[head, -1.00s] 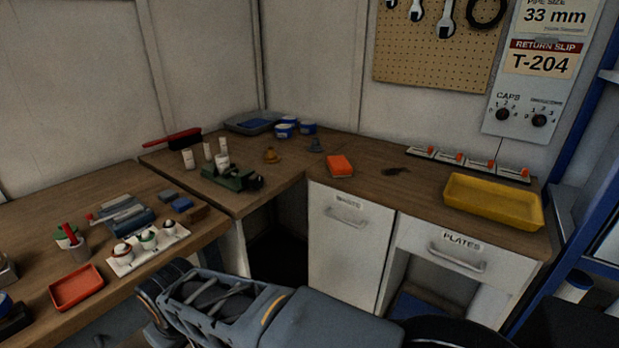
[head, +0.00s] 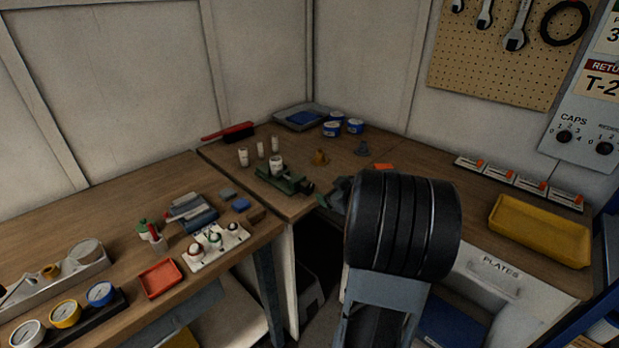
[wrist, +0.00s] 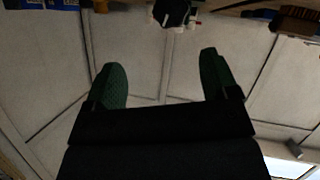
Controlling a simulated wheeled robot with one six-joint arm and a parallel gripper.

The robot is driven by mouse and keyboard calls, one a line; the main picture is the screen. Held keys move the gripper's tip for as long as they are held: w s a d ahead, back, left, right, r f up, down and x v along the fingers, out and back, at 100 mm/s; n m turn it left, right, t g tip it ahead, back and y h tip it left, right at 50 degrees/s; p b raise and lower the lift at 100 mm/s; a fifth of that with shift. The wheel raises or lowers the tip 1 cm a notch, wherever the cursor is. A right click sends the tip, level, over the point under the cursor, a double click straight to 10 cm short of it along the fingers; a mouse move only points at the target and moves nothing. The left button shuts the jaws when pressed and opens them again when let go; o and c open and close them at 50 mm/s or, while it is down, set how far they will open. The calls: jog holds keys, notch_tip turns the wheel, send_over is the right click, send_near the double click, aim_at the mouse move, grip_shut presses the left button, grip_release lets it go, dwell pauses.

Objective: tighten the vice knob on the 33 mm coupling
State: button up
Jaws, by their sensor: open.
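The small green vice (head: 290,184) stands on the corner bench in the head view. A white cylindrical coupling (head: 276,164) sits upright at it; I cannot read its size. A dark knob (head: 308,188) shows at the vice's right end. My gripper (wrist: 162,62) is open and empty in the wrist view, its two dark green fingers spread against the wall behind. In the head view my arm hides most of the gripper, which is apart from the vice and to its right. A dark object at the wrist view's top edge is too cut off to name.
Several white cylinders (head: 244,157) stand left of the vice. Blue-and-white tubs (head: 355,126) and a brass piece (head: 320,157) stand behind it. A white rack of capped items (head: 217,246) and a red tray (head: 160,278) lie front left. A yellow tray (head: 540,231) is at right.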

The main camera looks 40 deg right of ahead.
aim_at(311, 187)
jog(key=w+f, duration=0.1)
jog(key=w, duration=0.2)
jog(key=w+f+y, duration=0.1)
jog(key=w+f, duration=0.1)
jog(key=w, duration=0.2)
jog(key=w+f+y, duration=0.1)
jog(key=w+f, duration=0.1)
jog(key=w, duration=0.2)
jog(key=shift+a+f+n, duration=0.15)
jog(key=shift+a+n, duration=0.25)
jog(key=c, duration=0.9)
jog(key=r+p, duration=0.1)
jog(key=p, duration=0.2)
jog(key=shift+m+y+p, duration=0.3)
jog(key=shift+m, duration=0.1)
jog(key=m+y+p, duration=0.1)
jog(key=p, duration=0.4)
jog(key=shift+d+f+m+p, duration=0.1)
jog(key=shift+d+m+p, duration=0.05)
jog(key=shift+m+p, duration=0.25)
jog(key=shift+f+m+y+p, duration=0.35)
jog(key=shift+m+y+p, duration=0.05)
jog(key=shift+p, duration=0.15)
